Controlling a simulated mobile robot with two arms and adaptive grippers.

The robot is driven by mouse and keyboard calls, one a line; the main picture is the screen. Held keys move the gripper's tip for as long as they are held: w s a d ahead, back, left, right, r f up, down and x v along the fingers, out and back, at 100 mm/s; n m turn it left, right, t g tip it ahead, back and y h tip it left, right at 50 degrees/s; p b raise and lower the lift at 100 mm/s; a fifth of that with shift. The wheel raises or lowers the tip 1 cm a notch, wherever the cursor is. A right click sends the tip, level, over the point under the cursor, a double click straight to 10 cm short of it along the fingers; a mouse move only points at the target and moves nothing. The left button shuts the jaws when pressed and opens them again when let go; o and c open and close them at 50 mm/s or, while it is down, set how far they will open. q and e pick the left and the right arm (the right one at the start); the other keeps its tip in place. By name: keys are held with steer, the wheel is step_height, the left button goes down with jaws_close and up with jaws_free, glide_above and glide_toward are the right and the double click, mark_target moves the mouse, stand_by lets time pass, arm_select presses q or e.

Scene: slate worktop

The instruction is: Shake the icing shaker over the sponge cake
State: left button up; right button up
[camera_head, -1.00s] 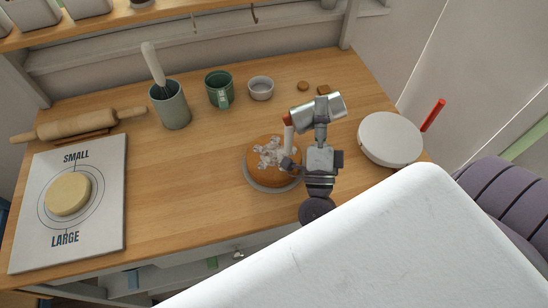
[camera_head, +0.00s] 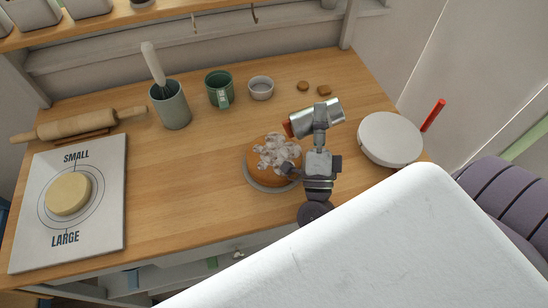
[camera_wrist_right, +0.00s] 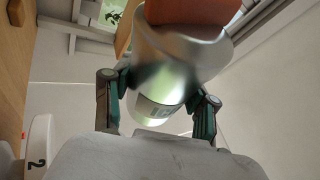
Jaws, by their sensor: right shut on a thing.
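The sponge cake (camera_head: 264,170) sits on a grey plate (camera_head: 251,181) near the front of the worktop, with white icing (camera_head: 277,152) over much of its top. My right gripper (camera_head: 320,124) is shut on the icing shaker (camera_head: 324,115), a silver cylinder with an orange-brown end. The shaker is tilted almost on its side, its orange-brown end toward the left, above and beside the cake's right edge. The right wrist view shows the shaker (camera_wrist_right: 165,85) between both fingers (camera_wrist_right: 158,100). My left gripper is not in view.
A white round lidded thing (camera_head: 390,139) with a red handle stands at the right. A green mug (camera_head: 220,89), a small bowl (camera_head: 261,88), a whisk pot (camera_head: 170,105) and two brown biscuits are behind. A board (camera_head: 105,215) with dough and a rolling pin (camera_head: 75,125) lie left.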

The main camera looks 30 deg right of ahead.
mark_target(289, 129)
stand_by(0.4)
steer(key=shift+w+a, duration=0.6)
steer(key=shift+a, duration=0.3)
steer(key=shift+w+a, duration=0.55)
steer(key=shift+a, duration=0.35)
steer(key=shift+w+a, duration=0.6)
steer(key=shift+a, duration=0.3)
steer(key=shift+r, duration=0.8)
steer(key=shift+f, duration=0.85)
